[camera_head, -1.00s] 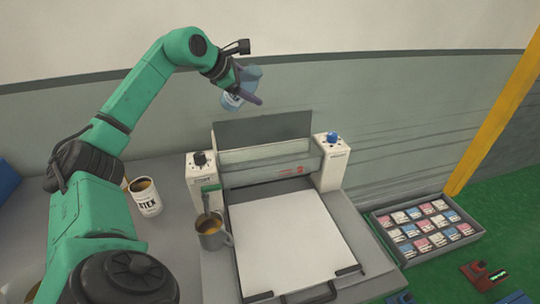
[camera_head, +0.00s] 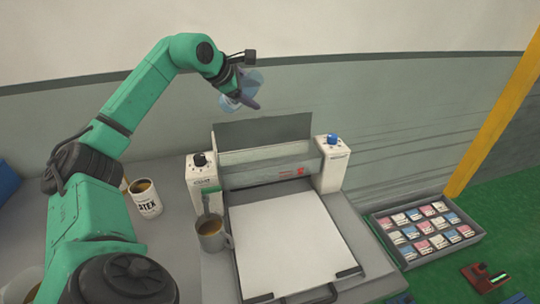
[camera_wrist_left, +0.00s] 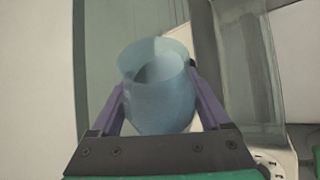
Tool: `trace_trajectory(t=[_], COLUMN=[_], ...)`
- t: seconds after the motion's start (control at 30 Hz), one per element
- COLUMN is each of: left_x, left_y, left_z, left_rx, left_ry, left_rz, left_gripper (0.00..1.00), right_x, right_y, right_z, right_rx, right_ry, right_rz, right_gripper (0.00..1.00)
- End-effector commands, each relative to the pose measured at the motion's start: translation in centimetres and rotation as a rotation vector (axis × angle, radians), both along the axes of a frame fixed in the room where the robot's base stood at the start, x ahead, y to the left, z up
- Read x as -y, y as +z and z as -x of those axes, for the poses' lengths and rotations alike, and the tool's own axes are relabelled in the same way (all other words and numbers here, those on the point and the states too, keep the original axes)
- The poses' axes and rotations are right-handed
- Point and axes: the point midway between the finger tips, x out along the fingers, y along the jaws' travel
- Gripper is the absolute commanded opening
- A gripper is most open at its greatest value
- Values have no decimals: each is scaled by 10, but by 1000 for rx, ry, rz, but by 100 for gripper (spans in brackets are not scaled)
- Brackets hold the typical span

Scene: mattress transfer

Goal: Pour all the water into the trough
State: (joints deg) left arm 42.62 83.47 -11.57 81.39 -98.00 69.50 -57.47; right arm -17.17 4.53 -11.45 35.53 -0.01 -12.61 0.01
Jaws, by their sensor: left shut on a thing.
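My left gripper (camera_head: 247,96) is shut on a translucent blue container (camera_head: 234,101), held high above the back of the machine and tilted. In the left wrist view the container (camera_wrist_left: 159,98) sits between the purple fingers, its round mouth showing. I cannot tell how much water is in it. The trough (camera_head: 262,155) appears as a clear, pale strip between the machine's two white posts, below and to the right of the container. In the wrist view a clear, glassy part, apparently the trough (camera_wrist_left: 250,75), stands to the right. My right gripper is not in view.
A grey mug (camera_head: 211,240) with a brush stands beside the white printing bed (camera_head: 290,240). A labelled can (camera_head: 146,200) stands on the left table. A dark upright panel (camera_head: 262,130) rises behind the trough. A tray of small packs (camera_head: 386,238) lies right.

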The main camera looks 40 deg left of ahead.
Motion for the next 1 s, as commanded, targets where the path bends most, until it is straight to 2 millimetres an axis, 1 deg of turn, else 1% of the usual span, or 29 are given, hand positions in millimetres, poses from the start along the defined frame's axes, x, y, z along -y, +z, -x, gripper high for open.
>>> trace_trajectory(t=[0.5, 1.0], left_x=[-2, -4], left_y=[6, 4], left_z=[0, 1], left_rx=[-7, -19], left_ry=[0, 0], left_rz=[-70, -137], left_gripper=[0, 0], right_x=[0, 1], right_y=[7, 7], right_z=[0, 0], right_rx=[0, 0], right_ry=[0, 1], right_rz=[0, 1], right_gripper=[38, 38])
